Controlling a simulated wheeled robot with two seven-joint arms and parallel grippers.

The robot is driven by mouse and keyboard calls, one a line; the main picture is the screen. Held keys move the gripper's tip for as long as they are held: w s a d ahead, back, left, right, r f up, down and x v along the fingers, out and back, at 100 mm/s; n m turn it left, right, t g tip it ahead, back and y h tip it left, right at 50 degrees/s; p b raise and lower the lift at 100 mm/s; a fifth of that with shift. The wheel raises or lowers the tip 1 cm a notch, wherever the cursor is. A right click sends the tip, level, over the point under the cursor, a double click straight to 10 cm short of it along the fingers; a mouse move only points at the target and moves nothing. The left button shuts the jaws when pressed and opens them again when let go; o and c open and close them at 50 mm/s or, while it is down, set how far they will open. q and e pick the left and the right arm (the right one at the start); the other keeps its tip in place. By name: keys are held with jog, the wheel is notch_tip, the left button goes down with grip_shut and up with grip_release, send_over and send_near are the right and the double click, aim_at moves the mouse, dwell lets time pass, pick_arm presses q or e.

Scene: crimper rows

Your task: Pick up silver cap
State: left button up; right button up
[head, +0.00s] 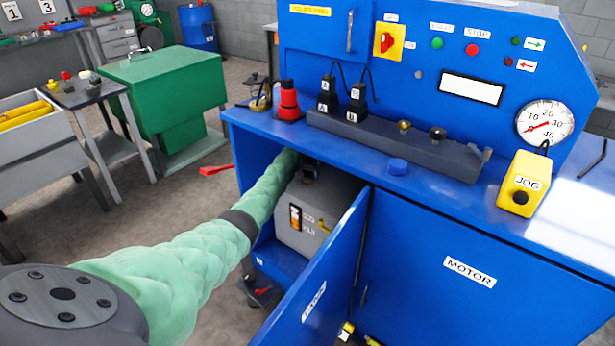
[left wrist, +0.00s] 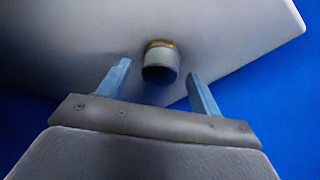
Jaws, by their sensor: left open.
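The silver cap (left wrist: 161,62) is a short grey cylinder with a brassy ring at its base, standing on the pale top of a grey tank (left wrist: 230,30) in the left wrist view. My left gripper (left wrist: 158,72) is open, with one blue-grey finger on each side of the cap and visible gaps between. In the head view my green-sleeved left arm reaches into the open cabinet, to the grey tank (head: 297,237). A small dark shape shows on the tank top there; I cannot tell whether it is cap or gripper. My right gripper is not in view.
The blue cabinet door (head: 318,275) stands open just right of the tank, and the cabinet frame closes in above.

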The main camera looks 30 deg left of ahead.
pick_arm(q)
jog(key=shift+f, duration=0.1)
jog(key=shift+c, duration=0.3)
jog(key=c, duration=1)
